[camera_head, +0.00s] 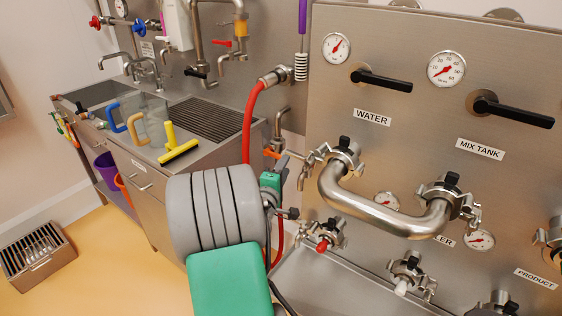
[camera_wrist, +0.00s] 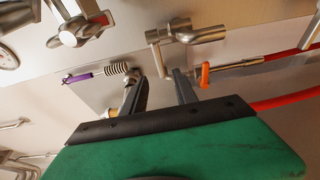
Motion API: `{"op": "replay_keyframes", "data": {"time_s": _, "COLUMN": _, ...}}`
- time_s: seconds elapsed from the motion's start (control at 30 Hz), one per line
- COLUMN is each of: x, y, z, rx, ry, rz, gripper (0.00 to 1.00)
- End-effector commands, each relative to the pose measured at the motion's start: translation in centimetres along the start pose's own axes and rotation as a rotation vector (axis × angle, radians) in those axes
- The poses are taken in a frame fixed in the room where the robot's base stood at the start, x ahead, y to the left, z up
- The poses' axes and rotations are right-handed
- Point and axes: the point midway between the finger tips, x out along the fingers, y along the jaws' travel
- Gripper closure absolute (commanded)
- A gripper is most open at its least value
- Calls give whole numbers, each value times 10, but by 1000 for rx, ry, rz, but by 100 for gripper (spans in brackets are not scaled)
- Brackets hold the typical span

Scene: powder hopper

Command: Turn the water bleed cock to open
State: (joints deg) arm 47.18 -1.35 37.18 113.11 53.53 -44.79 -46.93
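The small metal bleed cock (camera_head: 309,161) sits at the left of the clamped pipe end below the WATER label (camera_head: 372,117). In the wrist view a metal cock with a bent stem (camera_wrist: 183,33), which looks like the same one, lies just beyond my fingertips. My gripper (camera_wrist: 159,80) is open, its two dark fingers apart with nothing between them. It seems apart from the cock. In the head view my green and grey arm hides most of the gripper. I cannot tell the cock's setting.
A bent steel pipe (camera_head: 385,213) joins two panel ports to the right. A red hose (camera_head: 248,118) hangs to the left; an orange handle (camera_wrist: 205,75) is close to my right finger in the wrist view. A purple-handled spring piece (camera_wrist: 117,69) is to the left there.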

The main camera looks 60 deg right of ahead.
Motion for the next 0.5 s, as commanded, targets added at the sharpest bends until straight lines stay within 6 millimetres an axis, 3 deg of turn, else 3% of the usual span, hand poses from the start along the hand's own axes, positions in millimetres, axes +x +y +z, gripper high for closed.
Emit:
{"op": "replay_keyframes", "data": {"time_s": 0.3, "x": 53, "y": 2, "z": 0, "rx": 6, "ry": -1, "rz": -1, "gripper": 65}}
{"op": "replay_keyframes", "data": {"time_s": 0.5, "x": 77, "y": 0, "z": -1, "rx": 7, "ry": 1, "rz": -2, "gripper": 65}}
